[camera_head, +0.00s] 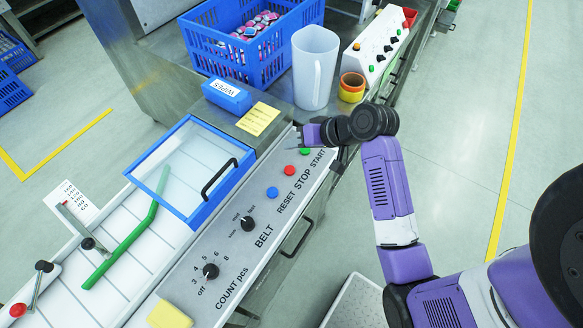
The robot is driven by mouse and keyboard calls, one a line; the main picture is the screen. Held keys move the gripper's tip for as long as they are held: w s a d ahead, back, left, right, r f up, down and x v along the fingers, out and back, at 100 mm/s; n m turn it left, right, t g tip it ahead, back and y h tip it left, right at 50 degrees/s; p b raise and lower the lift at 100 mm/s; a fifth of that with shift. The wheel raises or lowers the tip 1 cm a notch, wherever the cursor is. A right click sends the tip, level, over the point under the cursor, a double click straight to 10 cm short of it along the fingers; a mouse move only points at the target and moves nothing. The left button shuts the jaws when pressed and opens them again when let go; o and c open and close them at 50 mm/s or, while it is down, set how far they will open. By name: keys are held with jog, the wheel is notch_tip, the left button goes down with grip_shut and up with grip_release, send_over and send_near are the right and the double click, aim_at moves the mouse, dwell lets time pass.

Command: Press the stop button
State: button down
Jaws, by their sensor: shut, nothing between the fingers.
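The red stop button (290,171) sits on the grey control panel (236,240), beside the label STOP. It lies between the blue reset button (272,192) and the green start button (305,151). My gripper (301,132) is shut and empty. It is at the far end of the panel, just beyond the green button in the picture and apart from the red one. The red button is in plain view. The gripper's height above the panel is hard to tell.
Behind the panel stand a white jug (314,72), yellow tape rolls (352,86), a blue wipes box (227,96) and a blue crate (254,63). A blue-framed clear cover (190,168) with a black handle lies left of the buttons. BELT and COUNT knobs (210,271) are nearer.

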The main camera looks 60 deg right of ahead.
jog(key=shift+f, duration=0.1)
jog(key=b, duration=0.7)
send_over(293, 171)
notch_tip(293, 171, down, 8)
jog(key=shift+r, duration=0.25)
jog(key=shift+f, duration=0.55)
jog(key=shift+f, duration=0.1)
dwell(1.1)
jog(key=shift+f, duration=0.3)
jog(key=shift+f+b, duration=0.35)
jog(key=shift+f, duration=0.2)
dwell(0.7)
jog(key=shift+r, duration=0.1)
jog(key=shift+r+p, duration=0.85)
jog(key=shift+p, duration=0.2)
